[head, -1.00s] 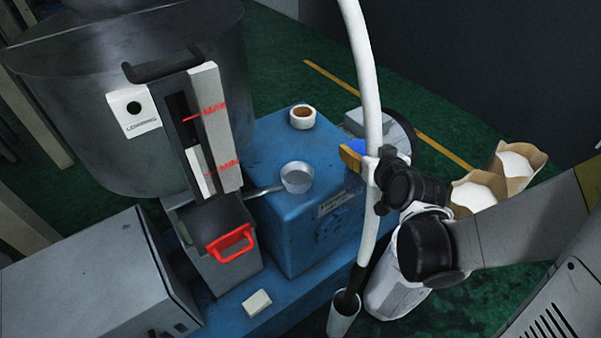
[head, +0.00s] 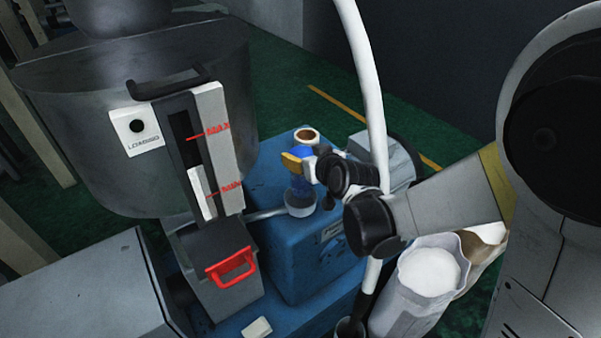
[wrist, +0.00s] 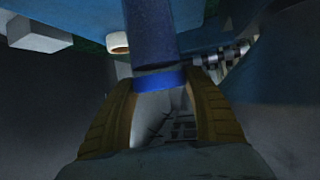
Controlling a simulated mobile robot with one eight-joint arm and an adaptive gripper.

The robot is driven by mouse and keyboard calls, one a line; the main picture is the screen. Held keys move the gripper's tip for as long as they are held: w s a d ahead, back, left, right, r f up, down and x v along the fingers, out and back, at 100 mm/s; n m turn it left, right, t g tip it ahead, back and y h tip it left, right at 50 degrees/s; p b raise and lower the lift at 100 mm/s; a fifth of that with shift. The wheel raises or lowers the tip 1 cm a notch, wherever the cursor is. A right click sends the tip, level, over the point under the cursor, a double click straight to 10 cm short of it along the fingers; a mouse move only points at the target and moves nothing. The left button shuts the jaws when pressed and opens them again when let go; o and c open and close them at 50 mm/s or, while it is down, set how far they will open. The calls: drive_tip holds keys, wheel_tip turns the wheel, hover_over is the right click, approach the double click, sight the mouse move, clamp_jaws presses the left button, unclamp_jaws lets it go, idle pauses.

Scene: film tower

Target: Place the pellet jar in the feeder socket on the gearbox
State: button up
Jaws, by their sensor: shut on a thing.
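The pellet jar (head: 301,187) is a dark translucent blue cylinder. My gripper (head: 300,164) is shut on it near its upper end and holds it over the blue gearbox. In the wrist view the brown fingers of my gripper (wrist: 160,88) grip a bright blue band on the jar (wrist: 150,35). The feeder socket (head: 299,207) is a pale round cup on the gearbox (head: 320,255), beside a metal tube. The jar's lower end overlaps the cup in the head view; I cannot tell whether it is inside or just above it. The socket is not clear in the wrist view.
A tape roll (head: 306,137) lies behind the jar on the gearbox. A large grey hopper (head: 75,150) and a box with a red handle (head: 231,266) stand left. A white hose (head: 362,60) hangs right, near my arm. White pellet bags (head: 425,275) stand at lower right.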

drive_tip(key=shift+a+f, duration=0.2)
drive_tip(key=shift+a, duration=0.05)
wheel_tip(320, 180, down, 4)
drive_tip(key=shift+b, duration=1.05)
drive_tip(key=shift+r, duration=0.1)
drive_tip(key=o, duration=1.4)
